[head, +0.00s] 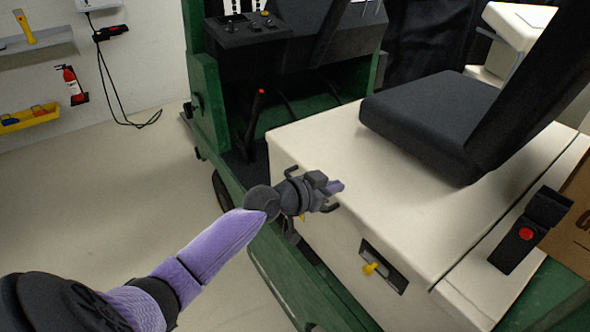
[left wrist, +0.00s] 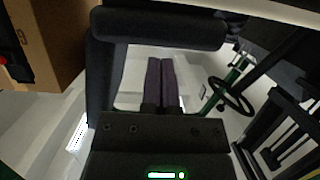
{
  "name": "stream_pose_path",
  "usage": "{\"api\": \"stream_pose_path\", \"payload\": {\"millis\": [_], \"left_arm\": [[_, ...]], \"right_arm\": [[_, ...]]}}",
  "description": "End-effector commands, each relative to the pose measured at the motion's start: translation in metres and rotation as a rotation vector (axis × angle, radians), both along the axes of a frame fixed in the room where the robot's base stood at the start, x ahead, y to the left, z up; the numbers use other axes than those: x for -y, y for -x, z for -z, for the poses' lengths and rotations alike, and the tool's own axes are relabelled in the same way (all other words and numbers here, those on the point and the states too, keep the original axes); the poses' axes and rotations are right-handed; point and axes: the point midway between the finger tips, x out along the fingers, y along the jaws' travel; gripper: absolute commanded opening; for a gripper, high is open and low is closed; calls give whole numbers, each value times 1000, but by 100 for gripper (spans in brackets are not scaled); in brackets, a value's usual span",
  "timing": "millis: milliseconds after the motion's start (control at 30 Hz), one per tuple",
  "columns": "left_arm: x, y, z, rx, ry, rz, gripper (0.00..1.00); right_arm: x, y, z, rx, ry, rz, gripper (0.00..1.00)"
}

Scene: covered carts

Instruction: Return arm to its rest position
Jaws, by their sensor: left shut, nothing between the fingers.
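My left arm comes in from the lower left in the head view. Its gripper (head: 336,187) is over the near side of the cream-coloured cart body (head: 330,150). In the left wrist view the two purple fingers of the left gripper (left wrist: 161,62) lie side by side, shut, with nothing between them. My right gripper is in neither view.
The cart has a black seat (head: 430,115), a yellow knob (head: 370,268), a black box with a red button (head: 525,235) and a green frame (head: 207,110). A cardboard box (head: 575,215) stands at the right. The floor (head: 110,200) at left is clear. A fire extinguisher (head: 72,82) hangs on the wall.

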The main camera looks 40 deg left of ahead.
Motion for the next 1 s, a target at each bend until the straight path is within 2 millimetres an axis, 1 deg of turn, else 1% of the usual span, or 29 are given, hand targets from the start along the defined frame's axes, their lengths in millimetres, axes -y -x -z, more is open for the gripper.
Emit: {"api": "stream_pose_path", "payload": {"millis": [33, 100, 200, 300, 367, 500, 567, 633, 667, 700, 767, 800, 867, 900, 967, 1000], "left_arm": [[-6, 18, -4, -6, -8, 2, 0], [-13, 37, -9, -4, -7, 4, 0], [-20, 57, -15, -1, -5, 2, 0], [-25, 70, -17, -1, -1, -1, 0], [-26, 74, -19, 2, -2, 0, 0], [-27, 77, -21, 4, 0, -2, 0], [-30, 77, -15, -6, 0, -12, 0], [-39, 81, 13, -62, -5, -62, 0], [-45, 85, 33, -104, -9, -95, 0], [-54, 94, 66, -172, -20, -147, 0], [-63, 117, 124, -298, -46, -221, 0], [-64, 139, 163, -389, -68, -259, 0], [-60, 177, 216, -521, -103, -297, 0], [-53, 205, 247, -610, -129, -309, 0], [-37, 252, 289, -740, -171, -307, 0], [-25, 285, 312, -823, -201, -294, 0]], "right_arm": [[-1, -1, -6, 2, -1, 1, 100], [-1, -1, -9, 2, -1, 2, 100], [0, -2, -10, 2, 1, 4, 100], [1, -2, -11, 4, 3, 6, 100], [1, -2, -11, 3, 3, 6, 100], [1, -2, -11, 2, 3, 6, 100], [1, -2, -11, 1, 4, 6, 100], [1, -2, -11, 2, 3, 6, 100], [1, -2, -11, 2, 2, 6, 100], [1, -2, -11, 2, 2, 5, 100], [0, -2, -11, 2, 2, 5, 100], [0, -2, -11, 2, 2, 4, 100], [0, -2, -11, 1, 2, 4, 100], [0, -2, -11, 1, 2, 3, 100], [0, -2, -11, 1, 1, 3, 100], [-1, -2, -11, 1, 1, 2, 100]]}}
